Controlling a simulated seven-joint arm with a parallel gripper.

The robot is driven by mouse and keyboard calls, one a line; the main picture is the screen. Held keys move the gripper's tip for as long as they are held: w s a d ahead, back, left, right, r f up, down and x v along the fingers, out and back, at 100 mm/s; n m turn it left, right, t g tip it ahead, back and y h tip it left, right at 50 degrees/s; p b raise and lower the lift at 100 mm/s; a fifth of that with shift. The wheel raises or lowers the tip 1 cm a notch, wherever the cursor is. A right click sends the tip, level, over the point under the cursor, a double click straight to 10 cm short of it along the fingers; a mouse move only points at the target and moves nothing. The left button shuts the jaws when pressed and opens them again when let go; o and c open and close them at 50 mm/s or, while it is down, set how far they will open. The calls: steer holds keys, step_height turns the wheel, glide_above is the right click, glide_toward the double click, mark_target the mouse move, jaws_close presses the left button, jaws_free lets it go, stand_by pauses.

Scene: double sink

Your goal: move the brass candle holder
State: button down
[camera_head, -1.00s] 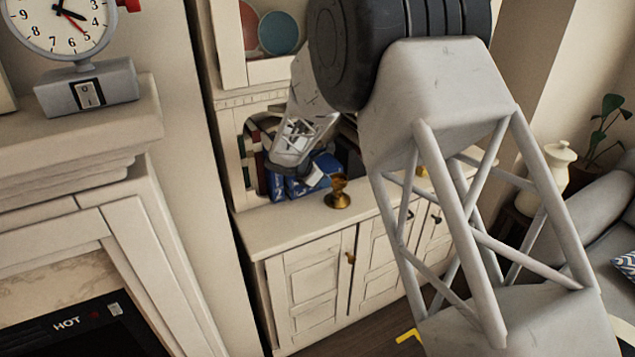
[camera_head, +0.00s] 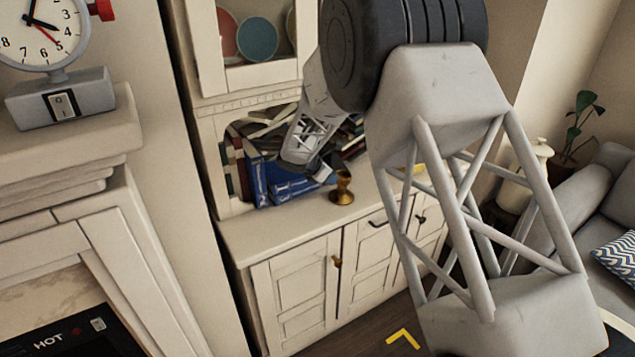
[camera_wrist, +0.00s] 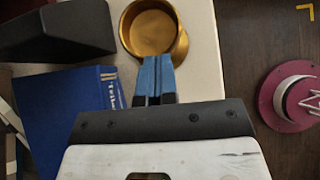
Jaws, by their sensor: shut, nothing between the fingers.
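The brass candle holder (camera_head: 342,189) stands upright near the front edge of the white cabinet top (camera_head: 252,236), right of the blue books. In the wrist view the brass candle holder (camera_wrist: 150,30) is seen from above, its round bowl just beyond my fingertips. My gripper (camera_wrist: 155,78) has its blue fingers together with nothing between them, and the tips overlap the near rim of the holder in the picture. I cannot tell whether they touch it. In the head view my gripper (camera_head: 329,174) is beside the holder, on its left, partly hidden behind my arm.
Blue books (camera_head: 268,180) lie and stand in the shelf niche; a blue book (camera_wrist: 68,115) is left of my gripper. A black object (camera_wrist: 60,35) is at the upper left. Past the cabinet's edge is the dark floor, with a purple round object (camera_wrist: 292,98) to the right.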

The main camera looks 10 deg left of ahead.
steer(key=w+d, duration=0.7)
steer(key=d, duration=0.1)
steer(key=shift+w, duration=0.15)
steer(key=shift+f, duration=0.1)
steer(key=s+a, duration=0.3)
steer(key=shift+a+r, duration=0.15)
steer(key=shift+r, duration=0.2)
steer(key=v, duration=0.9)
steer(key=shift+s+r, duration=0.1)
